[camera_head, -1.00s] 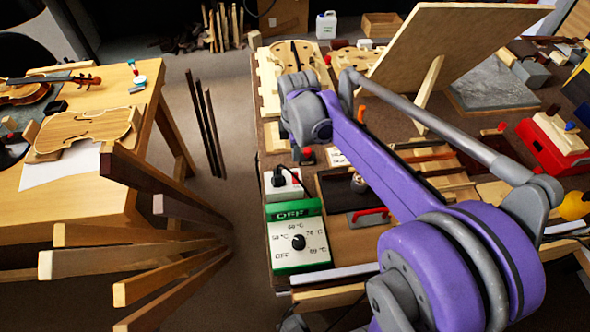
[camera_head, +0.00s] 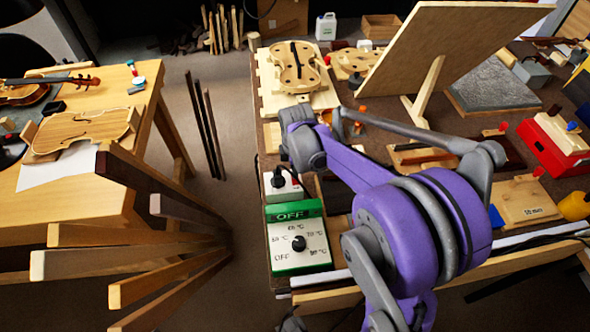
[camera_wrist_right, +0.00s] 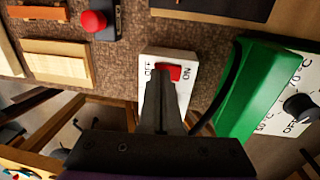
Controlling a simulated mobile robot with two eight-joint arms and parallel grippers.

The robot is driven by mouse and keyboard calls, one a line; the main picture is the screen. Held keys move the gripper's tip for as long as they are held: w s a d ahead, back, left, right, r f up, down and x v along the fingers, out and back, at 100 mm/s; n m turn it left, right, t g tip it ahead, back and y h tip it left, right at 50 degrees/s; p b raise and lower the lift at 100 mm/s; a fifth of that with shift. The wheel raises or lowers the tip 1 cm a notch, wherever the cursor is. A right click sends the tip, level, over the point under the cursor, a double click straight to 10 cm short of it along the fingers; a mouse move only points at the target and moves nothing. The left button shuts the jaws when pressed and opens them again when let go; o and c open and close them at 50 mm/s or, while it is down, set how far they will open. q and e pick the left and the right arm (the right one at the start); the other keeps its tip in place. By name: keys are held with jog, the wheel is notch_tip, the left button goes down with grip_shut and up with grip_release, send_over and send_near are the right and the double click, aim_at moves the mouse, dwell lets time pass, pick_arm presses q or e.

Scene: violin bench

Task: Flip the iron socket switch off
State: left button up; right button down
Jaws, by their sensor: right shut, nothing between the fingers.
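The iron socket (camera_head: 284,191) is a white box with a black plug at the left front of the bench in the head view. In the right wrist view the socket (camera_wrist_right: 182,57) shows a red rocker switch (camera_wrist_right: 174,72) between the words OFF and ON. The tips of my right gripper (camera_wrist_right: 158,88) are shut and empty, over the socket right beside the rocker. I cannot tell whether they touch it or which way it is tilted. My left gripper is not in view.
A green and white temperature controller (camera_head: 312,258) reading OFF stands in front of the socket. A black cable (camera_wrist_right: 233,82) runs between them. A violin body (camera_head: 297,66) and leaning board (camera_head: 450,45) are farther back.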

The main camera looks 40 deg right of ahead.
jog(key=shift+w+f, duration=0.15)
jog(key=shift+f, duration=0.25)
jog(key=shift+g, duration=0.3)
jog(key=shift+f+y+b, duration=0.1)
jog(key=shift+y+b, duration=0.2)
